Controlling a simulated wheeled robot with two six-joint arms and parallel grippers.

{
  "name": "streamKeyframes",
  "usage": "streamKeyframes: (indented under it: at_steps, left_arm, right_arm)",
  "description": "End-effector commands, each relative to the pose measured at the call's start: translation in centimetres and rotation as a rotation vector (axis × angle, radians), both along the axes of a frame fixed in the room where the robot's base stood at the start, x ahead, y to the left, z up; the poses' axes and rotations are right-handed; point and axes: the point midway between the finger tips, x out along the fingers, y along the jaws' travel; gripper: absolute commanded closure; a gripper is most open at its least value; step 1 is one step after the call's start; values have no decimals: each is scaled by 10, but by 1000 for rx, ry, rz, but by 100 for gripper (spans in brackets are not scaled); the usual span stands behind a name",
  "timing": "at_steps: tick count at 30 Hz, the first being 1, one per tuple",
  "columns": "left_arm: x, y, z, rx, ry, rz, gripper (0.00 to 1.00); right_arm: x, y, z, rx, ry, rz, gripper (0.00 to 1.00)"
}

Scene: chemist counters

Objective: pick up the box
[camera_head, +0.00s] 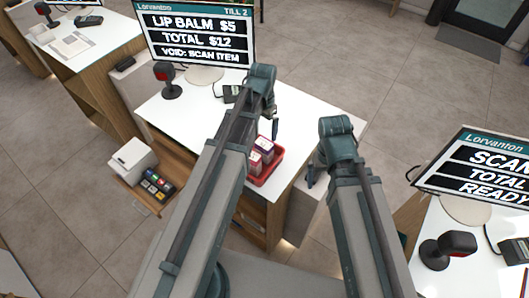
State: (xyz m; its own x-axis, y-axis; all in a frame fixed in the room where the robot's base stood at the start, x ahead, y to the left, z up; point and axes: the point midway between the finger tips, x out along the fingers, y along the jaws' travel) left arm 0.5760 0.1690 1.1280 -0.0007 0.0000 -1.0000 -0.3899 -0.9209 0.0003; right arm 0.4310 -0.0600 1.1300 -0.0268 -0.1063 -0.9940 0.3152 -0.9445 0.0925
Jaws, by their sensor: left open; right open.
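Small pink-and-white boxes sit in a red tray (270,174) on the near part of the middle counter. One box (265,146) is at the back of the tray, and another box (255,159) is nearer, partly hidden by my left arm. My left gripper (275,131) points down just behind the tray and above the counter, open and holding nothing that I can see. My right gripper (310,178) points down to the right of the tray, near the counter's right edge, open and apart from the boxes.
The middle white counter (300,112) carries a till screen (195,33), a red-and-black scanner (165,80) and a card reader (231,93). A printer (133,158) and keypad (157,185) are at lower left. Another till screen (480,165) and scanner (448,248) stand at right.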

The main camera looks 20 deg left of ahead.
Motion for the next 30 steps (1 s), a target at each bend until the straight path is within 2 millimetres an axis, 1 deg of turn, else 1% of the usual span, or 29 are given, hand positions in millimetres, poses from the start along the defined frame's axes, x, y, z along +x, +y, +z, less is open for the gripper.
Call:
streamKeyframes:
  at_steps: [1,9,12,15,20,23,26,30]
  left_arm:
    - [0,0,-14,0,0,0,0]
    - [0,0,-53,0,0,0,0]
    - [0,-1,-65,0,0,0,0]
    - [0,-1,-69,0,0,0,0]
    - [0,-1,-68,0,0,0,0]
    - [-1,-1,-71,0,0,0,0]
    - [-1,-2,-79,0,0,-1,0]
    - [-2,-4,-97,0,0,-1,0]
  right_arm:
    - [0,0,-14,0,0,-1,0]
    - [0,0,-53,-1,-1,3,0]
    - [0,0,-65,-1,-1,6,0]
    - [0,0,-69,-1,-1,8,0]
    - [0,0,-68,-1,-1,9,0]
    - [0,0,-71,-1,-1,10,0]
    - [0,0,-79,-1,0,11,0]
    - [0,0,-97,-2,0,13,0]
